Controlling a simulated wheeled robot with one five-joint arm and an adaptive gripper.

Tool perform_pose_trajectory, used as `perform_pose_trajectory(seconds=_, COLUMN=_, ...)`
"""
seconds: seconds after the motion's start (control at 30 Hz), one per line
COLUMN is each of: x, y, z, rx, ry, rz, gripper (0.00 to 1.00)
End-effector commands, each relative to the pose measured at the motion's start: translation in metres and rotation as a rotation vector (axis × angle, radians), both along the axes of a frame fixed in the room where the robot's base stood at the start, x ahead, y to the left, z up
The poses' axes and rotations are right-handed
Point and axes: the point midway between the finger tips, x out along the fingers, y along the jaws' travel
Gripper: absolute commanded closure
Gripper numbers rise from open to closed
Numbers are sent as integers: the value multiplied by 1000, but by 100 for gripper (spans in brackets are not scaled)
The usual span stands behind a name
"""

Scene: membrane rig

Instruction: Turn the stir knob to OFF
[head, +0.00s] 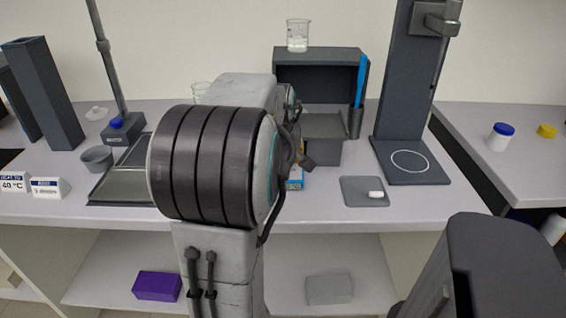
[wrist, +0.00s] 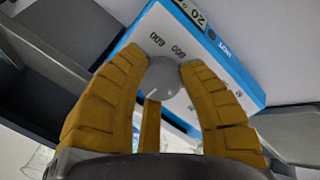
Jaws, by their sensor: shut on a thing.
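The stir knob (wrist: 165,80) is a round grey knob on a white panel with blue edges, the stirrer unit (wrist: 215,62). Printed numbers sit beside the knob, and the word HOT and a small display are further up the panel. My gripper (wrist: 164,68) has its yellow fingers shut on the knob, one on each side. Which mark the knob points to cannot be told. In the head view my arm hides the gripper and the knob; only a small blue and white part of the unit (head: 295,180) shows beside it.
On the bench, a grey mat (head: 353,198) with a white stir bar (head: 376,195) lies right of my arm. A dark stand (head: 408,162) is beyond it. A beaker (head: 298,36) stands on the dark shelf box (head: 320,58). A grey tray (head: 125,185) and cup (head: 97,158) are left.

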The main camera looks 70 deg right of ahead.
Motion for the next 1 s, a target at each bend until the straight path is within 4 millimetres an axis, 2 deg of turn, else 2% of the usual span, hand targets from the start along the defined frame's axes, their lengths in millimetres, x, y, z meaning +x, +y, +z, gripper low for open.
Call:
perform_pose_trajectory(seconds=0.3, x=0, y=0, z=-1, rx=2, ry=5, rz=8, gripper=96)
perform_pose_trajectory(seconds=0.33, x=0, y=0, z=-1, rx=2, ry=5, rz=8, gripper=60)
perform_pose_trajectory(seconds=0.43, x=0, y=0, z=-1, rx=2, ry=4, rz=7, gripper=52)
perform_pose_trajectory(seconds=0.77, x=0, y=2, z=3, rx=1, ry=4, rz=6, gripper=51)
perform_pose_trajectory(seconds=1.0, x=-3, y=16, z=28, rx=-4, ry=3, rz=6, gripper=51)
